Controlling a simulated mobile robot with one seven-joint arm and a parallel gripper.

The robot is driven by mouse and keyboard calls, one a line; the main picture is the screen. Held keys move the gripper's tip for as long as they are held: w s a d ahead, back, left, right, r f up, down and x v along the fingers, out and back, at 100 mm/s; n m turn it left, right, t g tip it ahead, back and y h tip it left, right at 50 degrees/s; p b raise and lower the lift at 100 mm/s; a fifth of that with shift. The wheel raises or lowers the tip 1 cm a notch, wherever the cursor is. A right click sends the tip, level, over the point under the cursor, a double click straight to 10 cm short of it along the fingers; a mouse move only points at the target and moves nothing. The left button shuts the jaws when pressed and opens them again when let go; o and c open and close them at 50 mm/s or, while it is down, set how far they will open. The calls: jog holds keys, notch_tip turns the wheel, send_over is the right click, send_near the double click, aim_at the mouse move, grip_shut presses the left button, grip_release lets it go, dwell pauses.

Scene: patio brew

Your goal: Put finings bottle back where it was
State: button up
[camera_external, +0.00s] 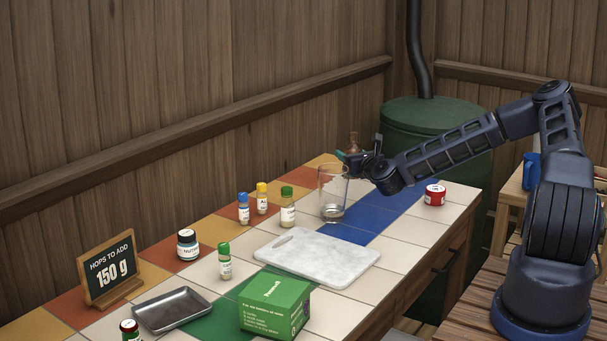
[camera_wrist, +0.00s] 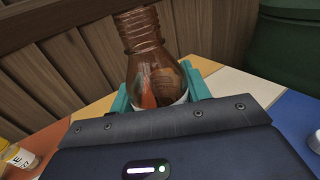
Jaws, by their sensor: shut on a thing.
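My gripper (camera_external: 352,158) is at the far end of the counter, just behind a clear glass beaker. Its teal fingers (camera_wrist: 158,96) are shut on a brown bottle (camera_wrist: 143,45), one finger on each side of the lower body. The bottle looks upright, with a ridged neck and part of a pale label low down. In the external view the brown bottle (camera_external: 353,141) shows only its upper part above the gripper. Its base is hidden, so I cannot tell whether it touches the counter.
The glass beaker (camera_external: 332,198) stands close in front of my gripper. Several small bottles (camera_external: 287,208) stand to its left. A marble board (camera_external: 325,259), green box (camera_external: 275,304), metal tray (camera_external: 172,309) and hops sign (camera_external: 109,270) lie nearer. A red tin (camera_external: 435,194) is at right. Blue tiles (camera_external: 385,218) are mostly clear.

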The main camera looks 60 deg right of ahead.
jog(key=shift+f, duration=2.6)
jog(key=shift+f, duration=0.1)
jog(key=o, duration=1.1)
jog(key=shift+o, duration=0.2)
jog(key=v, duration=1.2)
